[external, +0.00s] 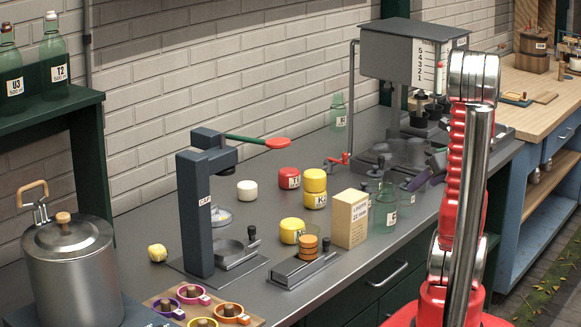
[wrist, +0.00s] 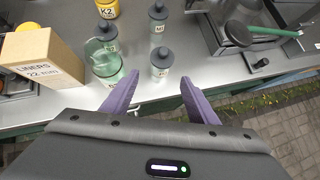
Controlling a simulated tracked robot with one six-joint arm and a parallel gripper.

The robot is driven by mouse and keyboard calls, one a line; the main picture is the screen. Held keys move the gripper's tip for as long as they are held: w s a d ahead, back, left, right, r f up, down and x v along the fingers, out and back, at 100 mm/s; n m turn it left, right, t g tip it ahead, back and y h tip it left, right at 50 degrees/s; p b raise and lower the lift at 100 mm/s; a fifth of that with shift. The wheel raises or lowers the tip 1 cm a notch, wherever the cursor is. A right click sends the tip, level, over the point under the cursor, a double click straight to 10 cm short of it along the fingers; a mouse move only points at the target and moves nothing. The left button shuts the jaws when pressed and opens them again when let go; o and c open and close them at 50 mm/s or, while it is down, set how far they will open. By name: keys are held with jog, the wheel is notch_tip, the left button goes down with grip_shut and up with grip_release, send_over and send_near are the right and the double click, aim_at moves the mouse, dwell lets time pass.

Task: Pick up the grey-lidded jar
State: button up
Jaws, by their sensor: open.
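Three grey-lidded jars with pale labels show in the wrist view. The nearest jar (wrist: 160,60) stands upright near the bench's front edge, above the gap between my fingertips in the picture. A second jar (wrist: 157,28) stands behind it, and a third (wrist: 107,32) stands to the left, partly behind a green glass (wrist: 104,62). My gripper (wrist: 158,84) is open and empty, with one purple finger on each side of the gap. The nearest jar looks apart from both fingers. The wrist view does not show which jar is meant.
A cardboard liners box (wrist: 42,58) stands to the left in the wrist view, close to the green glass. A yellow container (wrist: 107,8) is behind. Dark equipment with a green-handled lever (wrist: 262,30) stands at right. The external view shows the grey bench (external: 330,262).

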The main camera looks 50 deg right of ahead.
aim_at(412, 195)
jog(key=shift+x, duration=3.05)
jog(key=shift+x, duration=2.6)
jog(key=shift+s+f, duration=0.2)
jog(key=shift+c, duration=0.4)
grip_shut()
